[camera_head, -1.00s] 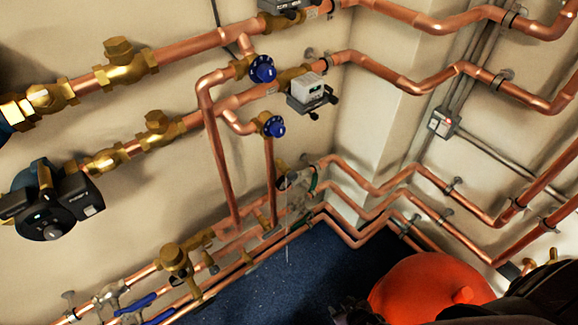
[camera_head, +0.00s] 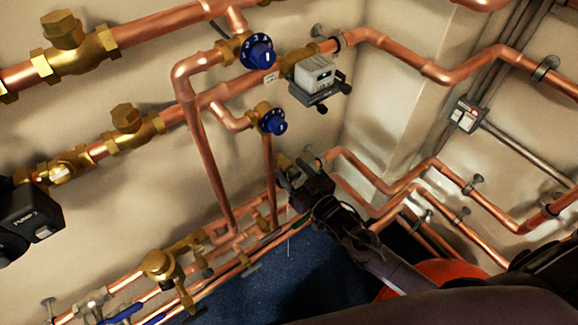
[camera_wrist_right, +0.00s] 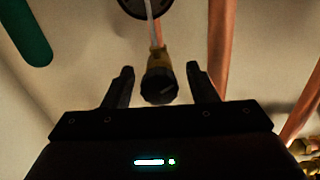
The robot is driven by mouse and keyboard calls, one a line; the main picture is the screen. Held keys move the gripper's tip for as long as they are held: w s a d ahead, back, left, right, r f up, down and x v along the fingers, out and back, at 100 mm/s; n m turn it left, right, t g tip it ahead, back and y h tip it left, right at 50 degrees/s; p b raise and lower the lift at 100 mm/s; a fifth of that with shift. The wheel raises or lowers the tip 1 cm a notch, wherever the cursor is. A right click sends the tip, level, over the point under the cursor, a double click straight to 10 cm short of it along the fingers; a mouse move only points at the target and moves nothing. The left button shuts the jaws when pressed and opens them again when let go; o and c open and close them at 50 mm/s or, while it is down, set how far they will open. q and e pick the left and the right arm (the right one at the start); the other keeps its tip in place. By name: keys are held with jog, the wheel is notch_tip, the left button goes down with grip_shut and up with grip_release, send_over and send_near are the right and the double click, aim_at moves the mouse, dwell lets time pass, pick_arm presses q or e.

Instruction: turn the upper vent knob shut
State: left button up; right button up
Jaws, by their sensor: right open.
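Two blue dial knobs sit on brass valves on the wall pipes in the head view: an upper one (camera_head: 257,52) and a lower one (camera_head: 272,121). Which part the task calls the upper vent knob is not marked. My right gripper (camera_head: 296,173) is below the lower blue knob, close to a brass fitting (camera_head: 283,162) that it partly hides. In the right wrist view the gripper (camera_wrist_right: 160,76) is open, with a dark-capped brass fitting (camera_wrist_right: 159,82) between and beyond its fingers; contact cannot be told. My left gripper is not in view.
Copper pipes (camera_head: 203,150) run along the wall around my right gripper. A grey meter box (camera_head: 315,75) juts out above it. A green handle (camera_wrist_right: 26,32) shows at the wrist view's upper left. A red rounded vessel (camera_head: 440,272) stands behind my arm; blue floor (camera_head: 270,285) is clear.

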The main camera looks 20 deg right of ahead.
jog(key=shift+x, duration=0.9)
jog(key=c, duration=1)
jog(key=shift+o, duration=0.2)
